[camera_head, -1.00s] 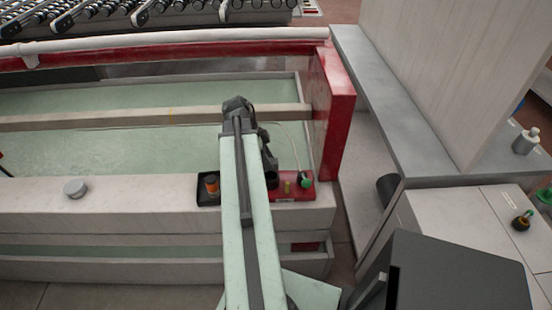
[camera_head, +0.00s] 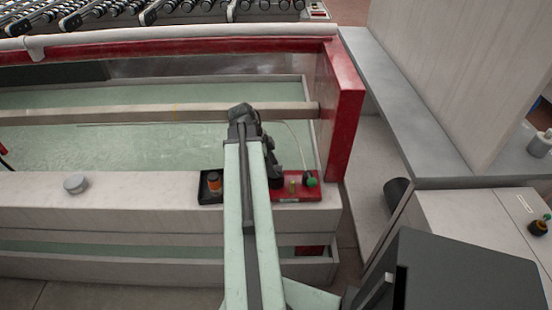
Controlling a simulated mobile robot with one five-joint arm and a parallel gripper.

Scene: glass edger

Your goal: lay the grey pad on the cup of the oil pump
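My arm reaches forward over the pale ledge of the machine. The dark end of my arm, with my gripper (camera_head: 272,172), hangs beside a red plate (camera_head: 290,197). Its fingers are too small and dark to tell whether they are open or hold anything. The red plate carries a brass-coloured pin (camera_head: 292,186) and a green knob (camera_head: 311,180). A round grey disc (camera_head: 76,184), which may be the grey pad, lies flat on the ledge at the left, well apart from my gripper. I cannot tell which thing is the oil pump or its cup.
A black tray (camera_head: 208,197) with an orange and dark canister (camera_head: 214,182) stands on the ledge left of my arm. A red post (camera_head: 345,125) rises to the right. A light bottle (camera_head: 540,145) and a dark knobbed item (camera_head: 538,228) stand farther right. The left ledge is mostly clear.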

